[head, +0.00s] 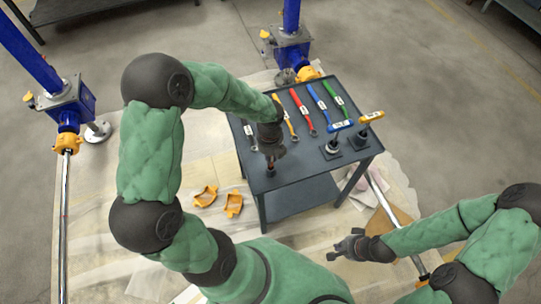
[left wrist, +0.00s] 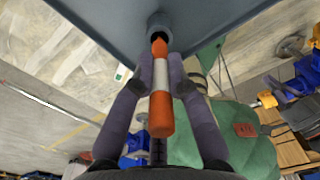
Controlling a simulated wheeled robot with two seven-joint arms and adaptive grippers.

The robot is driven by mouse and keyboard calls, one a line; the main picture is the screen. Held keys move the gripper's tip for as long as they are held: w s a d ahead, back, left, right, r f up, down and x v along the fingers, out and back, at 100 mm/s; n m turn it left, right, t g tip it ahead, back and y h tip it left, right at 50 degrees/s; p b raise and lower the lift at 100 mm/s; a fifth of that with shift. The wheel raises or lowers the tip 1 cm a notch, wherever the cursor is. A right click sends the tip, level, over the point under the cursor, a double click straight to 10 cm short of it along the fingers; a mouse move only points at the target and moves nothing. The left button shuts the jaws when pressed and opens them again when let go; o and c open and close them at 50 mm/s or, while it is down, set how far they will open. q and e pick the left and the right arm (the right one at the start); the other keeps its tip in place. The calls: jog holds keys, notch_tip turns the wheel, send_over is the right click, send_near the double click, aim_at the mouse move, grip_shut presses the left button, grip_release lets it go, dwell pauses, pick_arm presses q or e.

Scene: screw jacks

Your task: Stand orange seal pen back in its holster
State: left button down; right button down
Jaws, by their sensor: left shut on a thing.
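The orange seal pen (left wrist: 160,112), with a white band around its middle, is held between the two fingers of my left gripper (left wrist: 162,78) in the left wrist view. Its far end is at the mouth of a dark round holster (left wrist: 160,22) on the table; how deep it sits there I cannot tell. In the head view my left gripper (head: 271,151) is low over the table's near left part, right above the holster (head: 271,171), and mostly hides the pen. My right gripper (head: 346,246) looks open and empty, off the table's near right side.
The dark grey table (head: 310,175) carries a row of coloured wrenches, including a red one (head: 302,108). A blue-handled tool (head: 341,126) and a yellow-handled tool (head: 371,117) stand at its right. Two orange pieces (head: 234,204) lie on the floor sheet. Blue jacks stand behind.

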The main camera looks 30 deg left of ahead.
pick_arm(q)
jog(key=shift+f+b, duration=1.2)
jog(key=shift+f, duration=0.95)
jog(key=c, duration=1.1)
grip_release()
jog(key=shift+c, duration=0.2)
notch_tip(320, 180, up, 12)
jog(key=shift+r, duration=0.1)
